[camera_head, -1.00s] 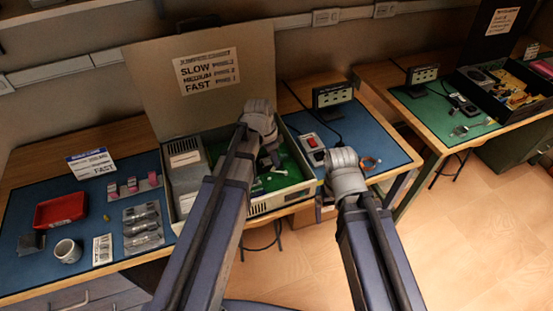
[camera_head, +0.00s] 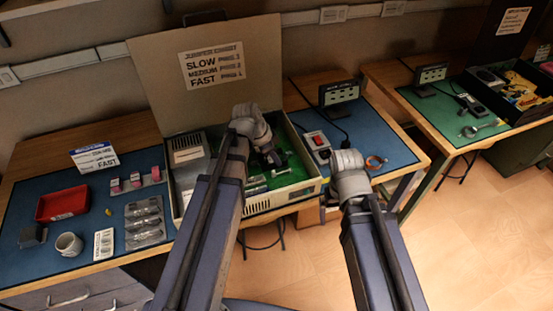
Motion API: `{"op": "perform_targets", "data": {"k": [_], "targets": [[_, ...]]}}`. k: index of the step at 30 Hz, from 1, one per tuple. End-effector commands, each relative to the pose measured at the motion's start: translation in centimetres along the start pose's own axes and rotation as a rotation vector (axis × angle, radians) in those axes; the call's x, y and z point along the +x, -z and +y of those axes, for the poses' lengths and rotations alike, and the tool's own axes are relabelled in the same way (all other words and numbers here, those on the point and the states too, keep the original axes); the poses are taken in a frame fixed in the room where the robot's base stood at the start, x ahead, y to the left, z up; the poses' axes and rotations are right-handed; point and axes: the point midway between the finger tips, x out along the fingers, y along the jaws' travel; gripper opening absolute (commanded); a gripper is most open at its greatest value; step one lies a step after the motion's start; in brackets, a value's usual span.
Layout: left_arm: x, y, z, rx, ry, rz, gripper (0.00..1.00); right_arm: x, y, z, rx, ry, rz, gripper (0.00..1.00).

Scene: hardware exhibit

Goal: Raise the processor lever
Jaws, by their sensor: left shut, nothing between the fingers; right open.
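The open computer case (camera_head: 285,196) stands on the blue mat, with a green board (camera_head: 297,165) inside. Small pale parts lie on the board near the front left of it. The processor lever is too small or too hidden behind my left arm to make out. My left gripper (camera_head: 271,158) is inside the case, low over the board, shut with nothing in it. I cannot tell whether it touches anything. My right gripper (camera_head: 329,196) is mostly hidden behind its own wrist, by the case's front right corner. It is open and apart from the board.
The raised lid with a jumper sign (camera_head: 212,67) stands behind the case. A red-switch power box (camera_head: 317,142) and a small display (camera_head: 339,93) are at right.

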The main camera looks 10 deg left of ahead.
Motion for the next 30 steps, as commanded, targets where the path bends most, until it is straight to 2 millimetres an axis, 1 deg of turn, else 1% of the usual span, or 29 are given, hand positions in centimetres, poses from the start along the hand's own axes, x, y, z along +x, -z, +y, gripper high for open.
{"op": "perform_targets", "data": {"k": [11, 23, 26, 30], "targets": [[-0.1, 1.5, 0.0, 0.001, 0.000, -0.001, 0.00, -0.6, 0.0, 0.1, 0.000, 0.000, 0.000, 1.00], [-0.1, 1.6, 0.0, 0.000, 0.000, -0.001, 0.00, -0.7, 0.0, 0.1, 0.000, 0.000, 0.000, 1.00], [-0.4, 1.8, 0.1, 0.000, 0.000, -0.001, 0.00, -1.0, -0.1, 0.1, 0.000, 0.000, 0.000, 1.00], [-1.2, 2.4, 0.2, 0.000, 0.000, -0.001, 0.00, -2.0, -0.1, 0.2, 0.000, 0.000, 0.000, 1.00]]}}
